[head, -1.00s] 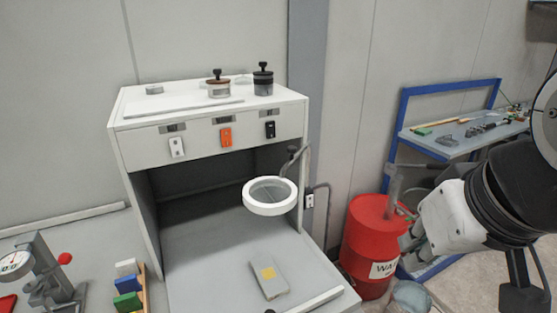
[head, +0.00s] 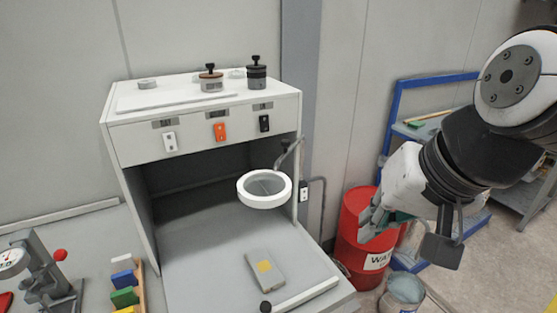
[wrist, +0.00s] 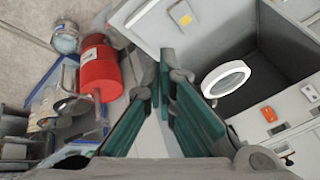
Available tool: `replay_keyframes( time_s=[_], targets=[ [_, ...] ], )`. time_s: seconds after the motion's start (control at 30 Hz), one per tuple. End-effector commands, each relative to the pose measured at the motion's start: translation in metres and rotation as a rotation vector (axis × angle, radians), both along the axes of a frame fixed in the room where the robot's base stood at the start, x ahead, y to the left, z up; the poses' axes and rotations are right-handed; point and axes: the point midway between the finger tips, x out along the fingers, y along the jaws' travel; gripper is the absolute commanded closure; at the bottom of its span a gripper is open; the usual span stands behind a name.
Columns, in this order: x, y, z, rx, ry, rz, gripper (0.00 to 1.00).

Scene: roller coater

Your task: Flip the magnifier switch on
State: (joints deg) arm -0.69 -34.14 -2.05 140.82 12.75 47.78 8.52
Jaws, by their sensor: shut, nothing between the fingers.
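The white ring magnifier (head: 264,189) hangs on a bent grey arm at the cabinet's right side; its ring also shows in the wrist view (wrist: 226,79). Three rocker switches sit on the front panel: white (head: 170,142), orange (head: 220,131) and black (head: 264,123). Another small switch plate (head: 304,191) is on the cabinet's right side, below the magnifier's arm. I cannot read which one is labelled for the magnifier. My gripper (head: 367,223) is to the right of the cabinet, in front of the red drum. It is shut and empty, apart from every switch.
The red drum (head: 356,240) and a bucket (head: 404,291) stand right of the cabinet (head: 122,170). A blue-framed bench (head: 394,110) is behind. A flat box with a yellow label (head: 266,267) lies on the work surface. Knobbed jars (head: 256,76) stand on top.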

Motion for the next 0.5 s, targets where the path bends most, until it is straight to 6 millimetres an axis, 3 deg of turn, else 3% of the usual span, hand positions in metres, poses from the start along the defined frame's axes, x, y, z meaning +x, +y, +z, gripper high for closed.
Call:
replay_keyframes(
  time_s=[0.2, 0.5],
  targets=[
    [0.053, 0.028, -0.007, 0.346, 0.116, -0.322, 1.00],
    [0.136, 0.037, -0.032, 0.745, 0.283, -0.854, 1.00]
  ],
)
